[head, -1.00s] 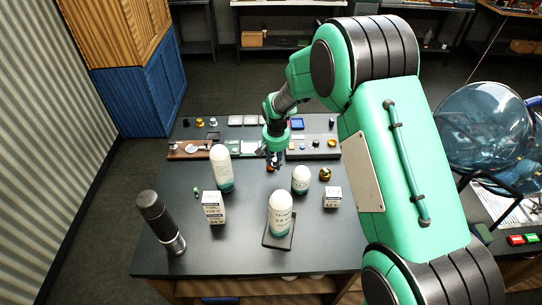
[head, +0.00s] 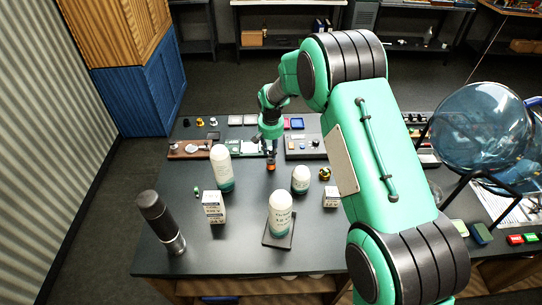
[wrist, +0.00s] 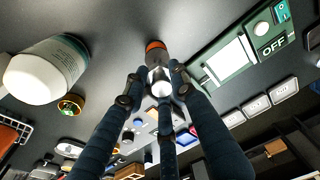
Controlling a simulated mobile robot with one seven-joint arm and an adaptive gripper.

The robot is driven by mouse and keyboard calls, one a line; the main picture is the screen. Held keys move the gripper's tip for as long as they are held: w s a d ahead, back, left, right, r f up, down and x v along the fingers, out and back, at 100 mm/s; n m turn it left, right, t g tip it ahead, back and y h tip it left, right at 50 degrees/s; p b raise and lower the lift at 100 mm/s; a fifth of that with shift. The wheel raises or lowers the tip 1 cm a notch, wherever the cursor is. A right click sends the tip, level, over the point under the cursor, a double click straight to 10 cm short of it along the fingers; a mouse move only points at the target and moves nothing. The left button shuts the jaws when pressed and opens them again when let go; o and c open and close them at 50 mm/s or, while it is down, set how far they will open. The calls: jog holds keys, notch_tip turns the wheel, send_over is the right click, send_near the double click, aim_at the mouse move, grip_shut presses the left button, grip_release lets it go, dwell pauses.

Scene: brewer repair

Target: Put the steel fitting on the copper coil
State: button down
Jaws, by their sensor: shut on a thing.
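My gripper (head: 270,152) is above the table's middle, behind the bottles, pointing down. In the wrist view its dark fingers (wrist: 158,82) are shut around a small cylindrical piece (wrist: 157,58) with a bright steel end, a dark body and an orange band; I take it for the steel fitting. Whether it touches the table is not clear. A small gold-orange ring with a dark middle, likely the copper coil (head: 325,173), sits on the table to the right of the gripper. It also shows in the wrist view (wrist: 70,104), beside a white bottle.
White-and-teal bottles stand near: a small one (head: 300,180) between gripper and coil, a tall one (head: 221,168) to the left, and another (head: 281,214) in front. A small carton (head: 332,197) stands in front of the coil. A grey control panel (head: 305,146) lies behind.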

aim_at(271, 154)
jog(key=shift+f, duration=1.7)
jog(key=shift+f, duration=0.2)
jog(key=c, duration=1.4)
grip_release()
jog(key=shift+r, duration=0.1)
notch_tip(271, 154, up, 12)
jog(key=s, duration=0.1)
jog(key=shift+s, duration=0.2)
jog(key=shift+r, duration=0.1)
